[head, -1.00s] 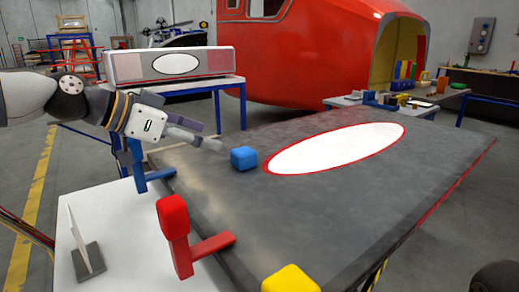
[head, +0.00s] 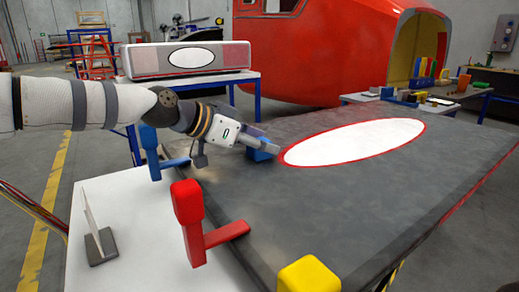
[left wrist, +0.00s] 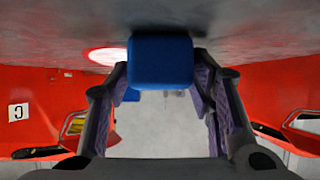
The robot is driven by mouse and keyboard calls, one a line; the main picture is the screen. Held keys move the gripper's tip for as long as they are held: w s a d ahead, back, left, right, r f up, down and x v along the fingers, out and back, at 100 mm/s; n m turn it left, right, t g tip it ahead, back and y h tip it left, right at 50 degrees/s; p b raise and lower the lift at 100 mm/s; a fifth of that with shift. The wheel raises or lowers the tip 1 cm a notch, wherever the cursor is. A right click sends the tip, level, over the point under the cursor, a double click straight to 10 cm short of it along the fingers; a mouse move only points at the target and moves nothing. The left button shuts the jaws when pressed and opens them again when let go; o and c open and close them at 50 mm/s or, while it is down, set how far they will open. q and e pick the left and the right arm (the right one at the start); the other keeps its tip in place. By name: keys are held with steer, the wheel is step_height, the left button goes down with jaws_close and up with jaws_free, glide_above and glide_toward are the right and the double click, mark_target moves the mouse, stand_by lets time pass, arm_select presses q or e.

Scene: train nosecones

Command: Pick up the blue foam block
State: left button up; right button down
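The blue foam block (head: 261,155) rests on the dark grey panel (head: 330,205), near the left end of the white oval. My left gripper (head: 262,147) reaches over it from the left and hides part of it. In the left wrist view the block (left wrist: 160,60) shows between the two fingertips of my left gripper (left wrist: 161,66). The fingers are spread to about the block's width, one on each side. I cannot tell whether they touch it. My right gripper is not in view.
A red clamp (head: 192,222), a blue clamp (head: 150,150) and a yellow block (head: 308,275) stand along the panel's near left edge. A white table (head: 130,230) holds a small upright plate. The large red nosecone (head: 330,55) is behind. The panel's middle is clear.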

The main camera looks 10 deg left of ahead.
arm_select(q)
steer(key=c, duration=0.4)
